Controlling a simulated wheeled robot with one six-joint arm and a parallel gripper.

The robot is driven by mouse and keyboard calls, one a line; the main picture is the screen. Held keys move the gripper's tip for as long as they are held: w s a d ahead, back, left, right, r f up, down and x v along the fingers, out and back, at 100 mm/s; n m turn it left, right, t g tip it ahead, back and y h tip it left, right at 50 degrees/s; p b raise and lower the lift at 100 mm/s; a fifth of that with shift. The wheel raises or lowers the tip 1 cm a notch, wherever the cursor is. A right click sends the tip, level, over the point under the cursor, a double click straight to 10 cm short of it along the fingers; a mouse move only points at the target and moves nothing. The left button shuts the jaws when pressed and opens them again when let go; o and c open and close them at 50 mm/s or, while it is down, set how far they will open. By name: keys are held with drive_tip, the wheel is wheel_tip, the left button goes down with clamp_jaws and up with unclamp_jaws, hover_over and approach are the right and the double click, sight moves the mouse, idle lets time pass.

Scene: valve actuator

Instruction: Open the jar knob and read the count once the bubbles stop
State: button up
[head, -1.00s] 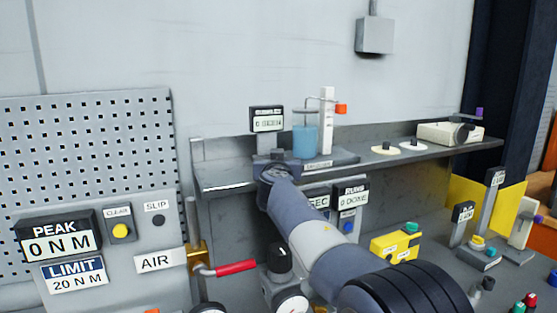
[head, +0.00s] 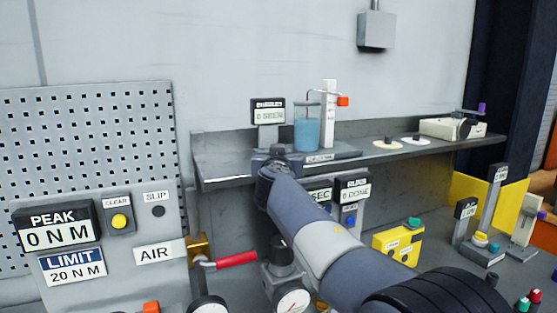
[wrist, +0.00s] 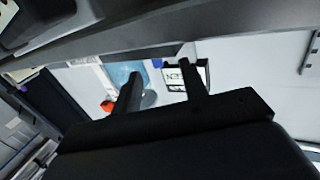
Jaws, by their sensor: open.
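The clear jar (head: 306,133) with blue liquid stands on the grey shelf, and it shows in the wrist view (wrist: 119,74). An orange knob (head: 343,101) sits on the white post (head: 329,112) right of the jar; in the wrist view it is the orange spot (wrist: 107,105). A small display (head: 268,113) left of the jar appears to read 0 SEEN. I cannot make out bubbles. In the wrist view my gripper (wrist: 160,66) is open, its two dark fingers apart with nothing between them. In the head view my arm hides it below the jar's shelf edge.
The shelf (head: 225,177) also holds two pale discs and a cream box (head: 449,128) at the right. A red-handled air valve (head: 236,259) and gauges stand in front below. A yellow box (head: 398,243) is right of my arm. A PEAK panel (head: 54,226) fills the left.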

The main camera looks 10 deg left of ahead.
drive_tip(key=b+v, duration=0.3)
drive_tip(key=v, duration=0.4)
drive_tip(key=shift+s, duration=0.1)
